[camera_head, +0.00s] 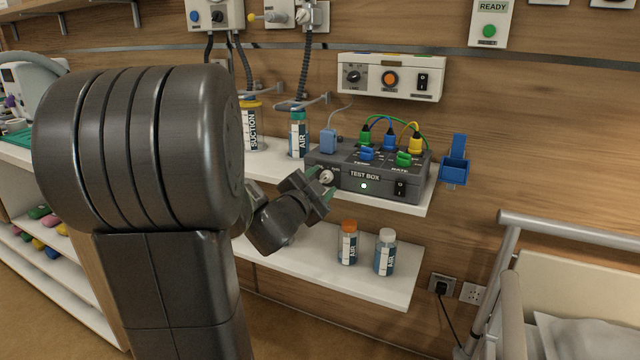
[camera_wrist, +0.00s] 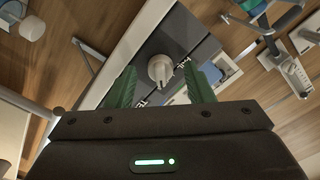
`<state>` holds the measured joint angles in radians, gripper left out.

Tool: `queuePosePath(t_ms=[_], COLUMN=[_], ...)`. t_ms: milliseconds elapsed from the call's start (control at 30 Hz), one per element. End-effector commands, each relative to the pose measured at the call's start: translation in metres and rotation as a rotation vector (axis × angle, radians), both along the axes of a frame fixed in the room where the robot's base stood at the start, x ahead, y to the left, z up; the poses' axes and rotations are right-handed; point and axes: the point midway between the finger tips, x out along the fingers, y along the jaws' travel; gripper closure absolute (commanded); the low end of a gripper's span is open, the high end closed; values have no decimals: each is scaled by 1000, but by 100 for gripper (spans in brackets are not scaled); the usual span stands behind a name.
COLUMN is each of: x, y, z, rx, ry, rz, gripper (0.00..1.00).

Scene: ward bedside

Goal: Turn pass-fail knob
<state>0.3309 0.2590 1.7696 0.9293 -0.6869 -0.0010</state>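The test box (camera_head: 352,183) is a dark grey unit on the white wall shelf, with blue, green and yellow plugs on top and a lit green light on its front. A pale round knob (camera_head: 327,176) sits at the left of its front face. My gripper (camera_head: 322,188) is right in front of that knob. In the wrist view the knob (camera_wrist: 160,69) lies just beyond and between the two green fingertips of my gripper (camera_wrist: 160,85), which stand apart with a gap on each side. The knob's lettering is too small to read.
Air bottles (camera_head: 385,252) stand on the lower shelf (camera_head: 320,268). A blue holder (camera_head: 454,163) is on the wall at right. A bed rail (camera_head: 560,226) is at lower right.

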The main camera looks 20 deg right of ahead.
Motion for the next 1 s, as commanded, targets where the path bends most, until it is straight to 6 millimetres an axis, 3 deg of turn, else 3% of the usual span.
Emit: queuePosePath(t_ms=[267, 700, 1000], x=[-5, -65, -87], y=[7, 78, 103], z=[1, 3, 1], rx=[-1, -1, 0], ry=[0, -1, 0], rz=[1, 4, 1], gripper=[52, 52, 52])
